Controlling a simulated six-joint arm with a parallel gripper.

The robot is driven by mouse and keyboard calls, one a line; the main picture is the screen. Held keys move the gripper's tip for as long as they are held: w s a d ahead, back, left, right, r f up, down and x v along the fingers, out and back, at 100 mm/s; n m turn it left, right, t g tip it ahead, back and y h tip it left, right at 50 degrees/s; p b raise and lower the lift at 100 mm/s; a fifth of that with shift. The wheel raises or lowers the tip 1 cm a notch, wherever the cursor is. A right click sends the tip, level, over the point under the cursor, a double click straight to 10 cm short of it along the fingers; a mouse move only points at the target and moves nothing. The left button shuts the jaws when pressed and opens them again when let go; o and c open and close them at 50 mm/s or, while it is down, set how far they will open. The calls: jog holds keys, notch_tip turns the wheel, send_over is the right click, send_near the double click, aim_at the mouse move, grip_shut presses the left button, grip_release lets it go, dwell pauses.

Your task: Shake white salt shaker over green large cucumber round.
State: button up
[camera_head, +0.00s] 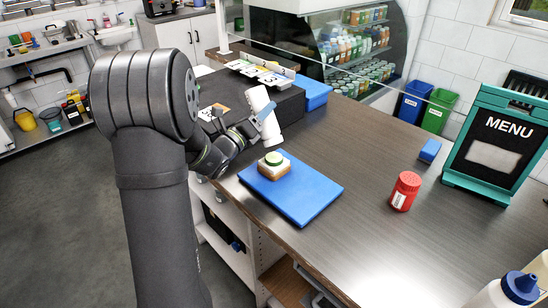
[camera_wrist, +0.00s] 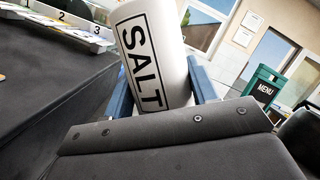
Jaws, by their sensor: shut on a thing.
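The white salt shaker (camera_head: 265,114) is held in the air by my gripper (camera_head: 262,112), tilted, above and a little behind the blue board. In the wrist view the shaker (camera_wrist: 155,52), lettered SALT, sits between the two blue fingers (camera_wrist: 162,95), which are shut on it. The green cucumber round (camera_head: 273,158) lies on top of a small pale and brown stack (camera_head: 275,169) on the blue board (camera_head: 308,197). The shaker's lower end is above the round and apart from it. The wrist view does not show the round.
A red shaker (camera_head: 405,191) stands right of the board. A blue block (camera_head: 430,150) and a green-framed menu sign (camera_head: 497,148) are farther right. A dark box (camera_head: 252,98) stands behind the board, beside a blue container (camera_head: 312,94). Bottles (camera_head: 510,291) stand at front right. The counter's middle is clear.

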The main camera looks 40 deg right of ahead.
aim_at(258, 104)
jog(key=shift+r, duration=0.2)
jog(key=shift+r, duration=1.65)
jog(key=shift+f, duration=1.75)
jog(key=shift+r, duration=1.75)
